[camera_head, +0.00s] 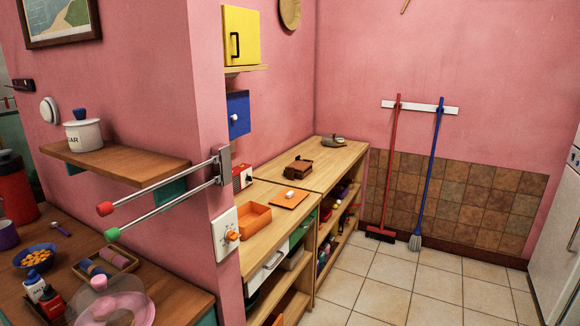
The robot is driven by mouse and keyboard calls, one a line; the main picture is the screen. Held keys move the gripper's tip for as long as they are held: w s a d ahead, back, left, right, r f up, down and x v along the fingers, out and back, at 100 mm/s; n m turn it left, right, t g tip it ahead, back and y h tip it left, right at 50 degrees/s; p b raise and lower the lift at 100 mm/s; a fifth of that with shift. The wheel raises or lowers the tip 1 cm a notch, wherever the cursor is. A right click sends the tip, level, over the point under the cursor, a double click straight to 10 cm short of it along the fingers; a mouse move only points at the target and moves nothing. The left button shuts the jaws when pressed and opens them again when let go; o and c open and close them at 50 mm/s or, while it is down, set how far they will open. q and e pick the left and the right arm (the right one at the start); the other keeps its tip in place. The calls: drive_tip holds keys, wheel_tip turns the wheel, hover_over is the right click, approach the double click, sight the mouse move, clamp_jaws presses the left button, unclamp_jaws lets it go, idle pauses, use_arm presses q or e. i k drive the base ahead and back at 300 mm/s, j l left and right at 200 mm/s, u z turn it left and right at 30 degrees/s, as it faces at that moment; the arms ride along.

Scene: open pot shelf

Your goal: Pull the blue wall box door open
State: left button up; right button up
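The blue wall box (238,114) hangs on the pink wall left of centre, below a yellow box. Its blue front has a small round white knob (233,118) near its left side. The door looks closed, with no gap that I can make out. Neither of my grippers shows in the head view, and nothing touches the box.
The yellow box (242,36) with a black handle sits above. Rods with red and green tips (165,195) stick out from the wall corner. A wooden counter (331,165) stands below the box. The tiled floor (390,285) is clear.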

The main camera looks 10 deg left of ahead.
sight(238, 104)
drive_tip(key=i+l+u, duration=0.6)
drive_tip(key=l+u, duration=0.15)
drive_tip(key=u, duration=0.35)
drive_tip(key=i+l+u, duration=0.1)
drive_tip(key=u, duration=0.25)
drive_tip(key=l+u, duration=0.1)
drive_tip(key=u, duration=0.25)
drive_tip(key=i, duration=0.05)
